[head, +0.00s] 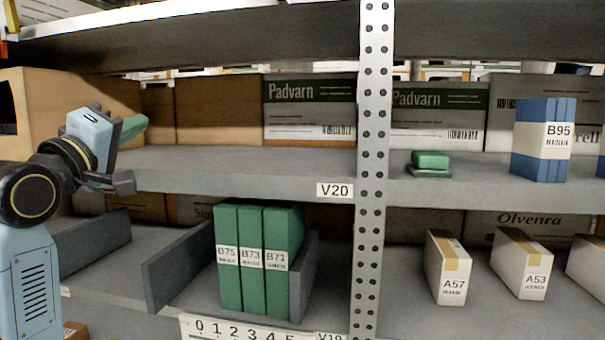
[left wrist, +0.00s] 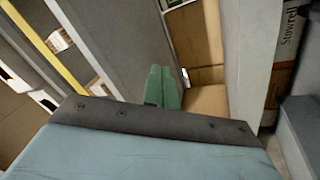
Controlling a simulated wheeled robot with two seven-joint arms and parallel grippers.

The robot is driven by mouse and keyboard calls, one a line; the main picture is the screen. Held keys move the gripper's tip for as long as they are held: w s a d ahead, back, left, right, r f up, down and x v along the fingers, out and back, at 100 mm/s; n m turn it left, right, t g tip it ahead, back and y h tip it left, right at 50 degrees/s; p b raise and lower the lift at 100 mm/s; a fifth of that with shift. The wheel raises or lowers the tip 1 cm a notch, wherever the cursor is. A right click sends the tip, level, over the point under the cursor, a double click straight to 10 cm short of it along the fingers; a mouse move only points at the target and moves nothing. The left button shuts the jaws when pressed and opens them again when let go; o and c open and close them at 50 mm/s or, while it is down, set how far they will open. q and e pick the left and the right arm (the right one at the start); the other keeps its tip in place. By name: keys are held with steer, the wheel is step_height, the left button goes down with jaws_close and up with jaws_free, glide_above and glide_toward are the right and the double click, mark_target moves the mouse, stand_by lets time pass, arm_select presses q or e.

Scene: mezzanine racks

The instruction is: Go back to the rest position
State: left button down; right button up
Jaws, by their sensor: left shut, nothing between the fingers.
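My left gripper (head: 140,123) is at the left of the head view, in front of the upper shelf (head: 240,168). Its green fingers are together with nothing between them, and they point toward the cardboard boxes at the back. In the left wrist view the shut green fingers (left wrist: 163,88) show in the middle, beyond the dark edge of the gripper's body. My right gripper is not in view.
A perforated upright (head: 371,180) splits the rack. Green boxes (head: 255,290) stand between dividers (head: 178,262) on the lower shelf. A blue box (head: 543,168) and small green packs (head: 430,161) sit upper right. The upper shelf front is clear mid-left.

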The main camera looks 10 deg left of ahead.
arm_select(q)
steer(key=s+d+f+m+g, duration=0.1)
steer(key=d+f+m+g, duration=0.15)
steer(key=f, duration=1.05)
steer(key=s+d+f+m+g, duration=0.2)
steer(key=d+f+g, duration=0.15)
steer(key=f, duration=0.85)
steer(key=s+d+f+m+g, duration=0.1)
steer(key=d+f+m+g, duration=0.2)
steer(key=f, duration=1)
steer(key=s+d+f+m+g+y, duration=0.1)
steer(key=s+d+f+m+g, duration=0.3)
steer(key=s+f, duration=0.75)
steer(key=s+d+f+m+g, duration=0.1)
steer(key=s+f+g, duration=0.55)
steer(key=s, duration=0.75)
step_height(320, 180, down, 29)
steer(key=b, duration=0.4)
steer(key=s+a+f+b, duration=0.1)
steer(key=s+f+b, duration=0.1)
steer(key=s+f, duration=0.7)
steer(key=s+a+f+g+b, duration=0.1)
steer(key=s+f+b, duration=0.1)
steer(key=s+f, duration=0.6)
step_height(320, 180, down, 3)
steer(key=shift+s+a+f, duration=0.1)
steer(key=shift+s+a, duration=0.25)
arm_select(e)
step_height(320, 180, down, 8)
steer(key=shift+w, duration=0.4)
